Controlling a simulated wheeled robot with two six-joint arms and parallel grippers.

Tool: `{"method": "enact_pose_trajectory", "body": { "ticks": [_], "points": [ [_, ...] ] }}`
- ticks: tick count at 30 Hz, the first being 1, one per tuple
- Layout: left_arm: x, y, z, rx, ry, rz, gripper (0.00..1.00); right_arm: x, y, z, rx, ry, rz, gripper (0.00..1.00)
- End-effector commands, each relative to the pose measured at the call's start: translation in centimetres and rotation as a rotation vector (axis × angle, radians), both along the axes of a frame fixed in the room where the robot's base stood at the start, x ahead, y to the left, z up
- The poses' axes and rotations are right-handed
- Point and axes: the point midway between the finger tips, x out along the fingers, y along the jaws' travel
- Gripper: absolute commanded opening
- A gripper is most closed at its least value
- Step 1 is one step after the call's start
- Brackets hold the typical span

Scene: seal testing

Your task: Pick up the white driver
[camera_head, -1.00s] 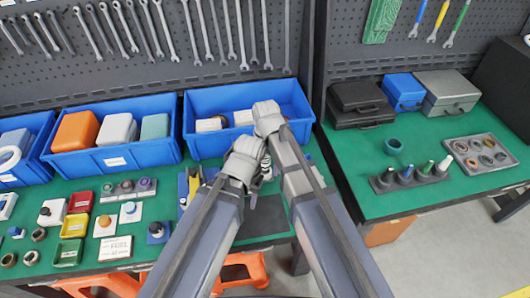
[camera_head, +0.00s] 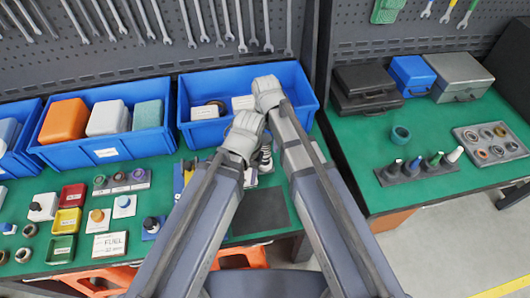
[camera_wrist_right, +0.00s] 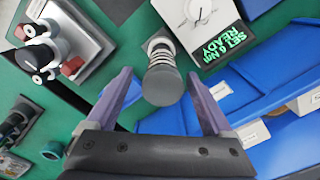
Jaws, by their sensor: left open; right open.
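A holder (camera_head: 390,178) with several upright drivers stands on the right bench. The one with a white tip (camera_head: 454,156) is at its right end, beside a green-tipped one (camera_head: 434,160). My left gripper (camera_head: 245,133) is in front of the left blue bin area, far from the holder; its fingertips are hard to see. My right gripper (camera_head: 267,92) is over the blue bin, also away from the holder. In the right wrist view, its two purple fingers (camera_wrist_right: 160,74) are apart. A grey-capped part with a coiled neck (camera_wrist_right: 163,82) shows between them; contact cannot be told.
Blue bins (camera_head: 190,130) line the back of the left bench. A round-pocketed tray (camera_head: 468,133), a teal ring (camera_head: 400,134) and cases (camera_head: 365,85) surround the holder. A gap separates the benches. A knobbed white panel (camera_wrist_right: 195,22) shows in the right wrist view.

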Motion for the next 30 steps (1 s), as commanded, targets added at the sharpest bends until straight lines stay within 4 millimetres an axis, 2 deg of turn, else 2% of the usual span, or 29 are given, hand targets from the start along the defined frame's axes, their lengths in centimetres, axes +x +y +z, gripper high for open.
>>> {"method": "enact_pose_trajectory", "body": {
  "ticks": [1,2,11,24,30],
  "points": [
    [0.0,0.0,-1.0,0.0,0.0,0.0,0.5,0.0,0.0,-1.0,0.0,0.0,0.0,0.86],
    [0.0,0.0,-1.2,0.0,0.0,0.0,0.5,0.0,0.0,-1.2,0.0,0.0,0.0,0.86],
    [0.0,0.0,-1.7,0.0,0.0,0.0,0.5,0.0,0.1,-1.7,0.0,0.0,0.0,0.86],
    [0.0,0.0,-6.4,0.0,0.0,0.0,0.5,0.2,0.2,-6.4,0.0,0.0,0.0,0.86],
    [0.0,0.0,-6.3,0.0,0.0,0.0,0.5,0.3,0.2,-6.3,0.0,0.0,0.0,0.86]
  ]
}}
